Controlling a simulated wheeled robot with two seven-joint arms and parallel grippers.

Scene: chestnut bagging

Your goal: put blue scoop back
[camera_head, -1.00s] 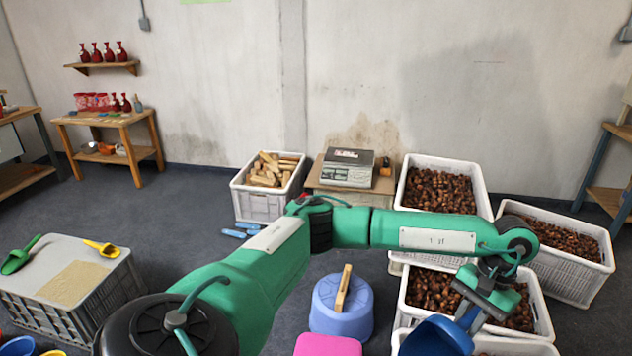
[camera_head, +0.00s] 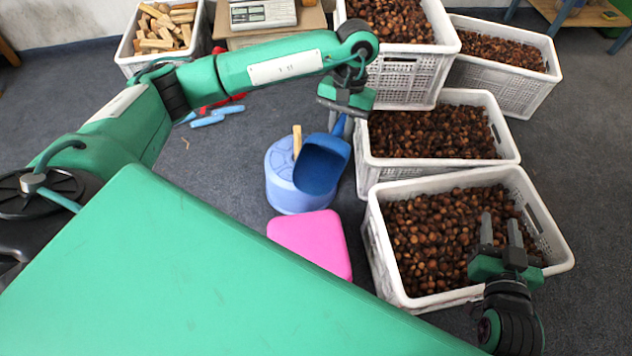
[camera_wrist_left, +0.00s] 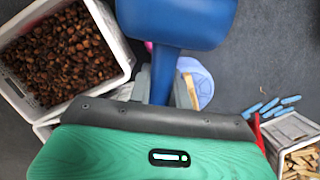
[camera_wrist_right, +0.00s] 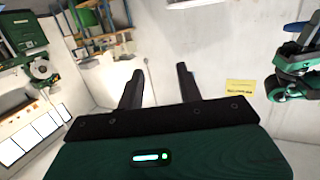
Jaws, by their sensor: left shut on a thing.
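The blue scoop (camera_head: 321,162) hangs from my left gripper (camera_head: 343,117), which is shut on its handle. In the left wrist view the scoop (camera_wrist_left: 178,22) fills the top, its handle running down between the fingers. In the head view the scoop is in the air, in front of the blue stool and left of the chestnut crates. My right gripper (camera_head: 502,232) is over the right side of the nearest chestnut crate (camera_head: 374,240). Its fingers are apart and empty, and also show apart in the right wrist view (camera_wrist_right: 160,85).
A blue round stool (camera_head: 283,187) with a wooden piece on it and a pink stool (camera_head: 310,243) stand left of the crates. More chestnut crates (camera_head: 510,158) stand behind. A crate of wood blocks (camera_head: 130,62) and blue items (camera_head: 208,121) are at back left.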

